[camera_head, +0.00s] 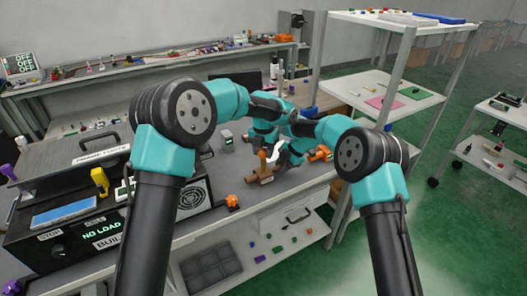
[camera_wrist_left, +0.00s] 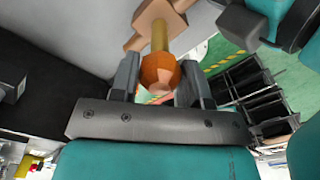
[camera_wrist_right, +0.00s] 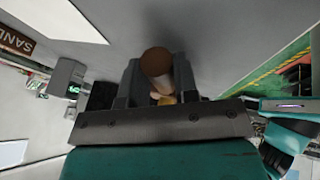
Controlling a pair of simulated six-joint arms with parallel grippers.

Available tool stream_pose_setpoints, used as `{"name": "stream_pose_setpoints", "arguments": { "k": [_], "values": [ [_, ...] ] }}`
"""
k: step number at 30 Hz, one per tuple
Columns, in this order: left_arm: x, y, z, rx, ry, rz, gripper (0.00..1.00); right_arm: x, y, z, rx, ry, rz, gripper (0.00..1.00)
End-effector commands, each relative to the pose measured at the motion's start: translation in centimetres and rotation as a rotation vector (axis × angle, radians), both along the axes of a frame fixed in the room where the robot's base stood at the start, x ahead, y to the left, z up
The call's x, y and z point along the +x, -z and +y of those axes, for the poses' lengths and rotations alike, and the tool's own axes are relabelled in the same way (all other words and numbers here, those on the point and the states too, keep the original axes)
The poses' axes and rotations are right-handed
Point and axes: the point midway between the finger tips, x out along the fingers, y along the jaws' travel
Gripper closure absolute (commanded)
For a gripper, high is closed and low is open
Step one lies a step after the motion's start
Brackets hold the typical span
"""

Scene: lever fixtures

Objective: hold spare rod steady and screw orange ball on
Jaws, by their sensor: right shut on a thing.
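In the left wrist view an orange ball (camera_wrist_left: 160,74) sits between the fingers of my left gripper (camera_wrist_left: 160,82), at the near end of a brass-coloured rod (camera_wrist_left: 159,38). The rod runs to a tan block-shaped fixture (camera_wrist_left: 155,14). Whether the fingers press on the ball is unclear. In the right wrist view my right gripper (camera_wrist_right: 157,80) is shut on a brown cylindrical piece, which I take as the spare rod (camera_wrist_right: 157,62). A small yellowish part (camera_wrist_right: 166,99) shows below it. In the head view both grippers are largely hidden by my arms near the bench's middle.
On the grey bench a brown fixture (camera_head: 262,172) stands near the grippers. An orange lever fixture (camera_head: 320,154) is to their right. An orange knob (camera_head: 232,201) lies near the front edge. A black control box (camera_head: 60,246) and a fan unit (camera_head: 194,195) occupy the left.

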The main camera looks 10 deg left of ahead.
Motion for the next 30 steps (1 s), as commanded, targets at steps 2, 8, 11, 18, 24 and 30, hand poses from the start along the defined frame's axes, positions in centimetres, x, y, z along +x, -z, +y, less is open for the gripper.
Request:
{"name": "stream_pose_setpoints", "arguments": {
  "k": [2, 8, 11, 18, 24, 30],
  "values": [
    [0.0, 0.0, 0.0, 0.000, -0.001, 0.000, 0.50, 0.0, 0.0, 0.0, 0.000, 0.000, 0.000, 1.00],
    [0.0, 0.0, 0.0, 0.000, -0.001, 0.000, 0.31, 0.0, 0.0, 0.0, 0.000, 0.000, 0.000, 1.00],
    [0.0, 0.0, 0.0, 0.000, -0.002, 0.000, 0.27, 0.0, 0.0, 0.0, 0.000, 0.000, 0.000, 1.00],
    [0.0, -0.1, 0.0, 0.000, -0.002, -0.001, 0.27, 0.0, 0.0, 0.0, 0.000, 0.000, 0.000, 1.00],
    [0.0, -1.0, 0.0, -0.001, -0.002, -0.002, 0.27, 0.0, 0.0, 0.0, 0.000, 0.000, 0.000, 1.00],
    [0.0, -1.9, 0.0, -0.001, -0.002, -0.002, 0.27, 0.0, 0.0, 0.0, 0.000, 0.000, 0.000, 1.00]
  ]
}}
